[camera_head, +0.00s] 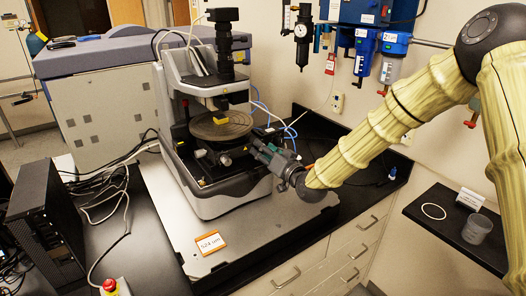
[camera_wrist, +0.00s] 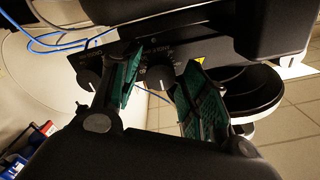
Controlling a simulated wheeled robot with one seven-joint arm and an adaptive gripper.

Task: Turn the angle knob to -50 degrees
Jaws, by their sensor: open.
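The stylus profiler (camera_head: 225,185) stands on a grey plate, with its round stage at the front. My gripper (camera_head: 262,150) is at the right side of the profiler, near the stage. In the wrist view my gripper (camera_wrist: 158,72) is open, its green-padded fingers apart. One dark round knob with a pale mark (camera_wrist: 159,77) shows between the fingers on a black panel; I cannot tell whether they touch it. A second similar knob (camera_wrist: 90,78) sits left of the left finger.
Blue cables (camera_wrist: 55,40) run close to the panel in the wrist view. A black computer tower (camera_head: 48,215) stands at the left. A small dark shelf with a clear cup (camera_head: 477,229) is at the right.

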